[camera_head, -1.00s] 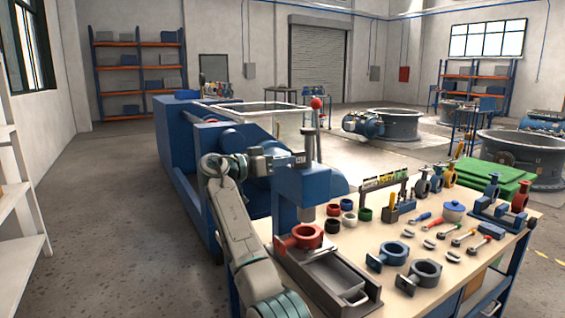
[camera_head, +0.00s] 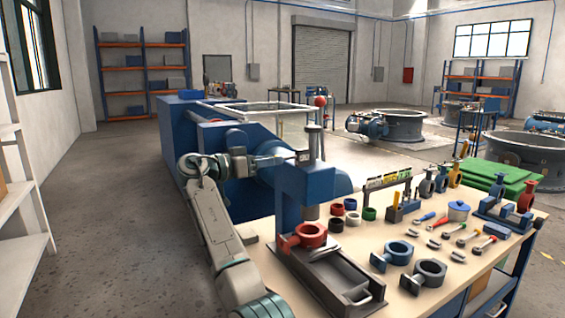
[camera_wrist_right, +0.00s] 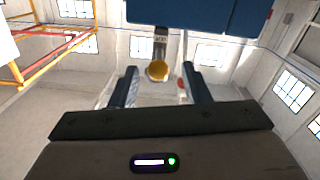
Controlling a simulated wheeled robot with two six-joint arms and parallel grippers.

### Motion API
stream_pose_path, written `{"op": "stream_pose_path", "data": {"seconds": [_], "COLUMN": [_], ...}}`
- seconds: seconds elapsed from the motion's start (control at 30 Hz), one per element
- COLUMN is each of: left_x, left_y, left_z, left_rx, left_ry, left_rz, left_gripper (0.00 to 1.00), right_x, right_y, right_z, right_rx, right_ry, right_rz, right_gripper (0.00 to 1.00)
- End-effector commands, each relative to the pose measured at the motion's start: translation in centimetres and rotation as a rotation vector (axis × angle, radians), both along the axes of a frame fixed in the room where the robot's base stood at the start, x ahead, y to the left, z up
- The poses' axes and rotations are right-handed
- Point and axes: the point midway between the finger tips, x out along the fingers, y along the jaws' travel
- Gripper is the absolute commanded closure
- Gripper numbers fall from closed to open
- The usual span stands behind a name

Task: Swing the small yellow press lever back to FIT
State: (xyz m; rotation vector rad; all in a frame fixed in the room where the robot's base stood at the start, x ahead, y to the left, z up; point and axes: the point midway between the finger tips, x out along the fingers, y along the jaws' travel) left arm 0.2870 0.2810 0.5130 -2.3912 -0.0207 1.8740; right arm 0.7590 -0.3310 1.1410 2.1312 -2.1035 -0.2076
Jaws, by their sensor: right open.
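The blue press (camera_head: 303,185) stands at the near left end of the workbench. In the right wrist view the lever's round yellow knob (camera_wrist_right: 157,70) shows below the blue press head (camera_wrist_right: 195,15), with a small lettered plate (camera_wrist_right: 161,40) just above it. In the head view I cannot make out the lever. My right gripper (camera_head: 285,157) is at the left side of the press head. In the right wrist view its two fingers (camera_wrist_right: 160,85) are apart, with the knob appearing between their tips; I see no contact. My left gripper is not in view.
A red ring-shaped body (camera_head: 305,236) sits under the press, above a dark tray (camera_head: 325,278). Rings, valve bodies and tools cover the bench (camera_head: 440,250) to the right. A big blue machine (camera_head: 215,150) stands behind my arm. Open floor lies at left.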

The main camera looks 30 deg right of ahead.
Motion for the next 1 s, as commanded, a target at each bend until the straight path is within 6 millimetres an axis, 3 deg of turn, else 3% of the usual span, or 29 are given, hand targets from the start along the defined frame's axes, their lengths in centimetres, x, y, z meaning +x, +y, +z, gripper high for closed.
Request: {"op": "stream_pose_path", "data": {"seconds": [0.13, 0.33, 1.0], "left_x": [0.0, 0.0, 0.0], "left_y": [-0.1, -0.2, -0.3], "left_z": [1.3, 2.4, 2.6], "left_rx": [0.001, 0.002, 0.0], "left_ry": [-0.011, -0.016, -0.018], "left_rz": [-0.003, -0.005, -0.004], "left_gripper": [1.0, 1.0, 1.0], "right_x": [0.0, 0.0, 0.0], "right_y": [2.9, 4.9, 5.1], "right_z": [-0.2, 0.0, 0.0], "right_rx": [0.0, 0.0, 0.0], "right_ry": [0.001, -0.001, 0.0], "right_rz": [0.002, 0.0, 0.0], "right_gripper": [0.57, 0.57, 0.57]}}
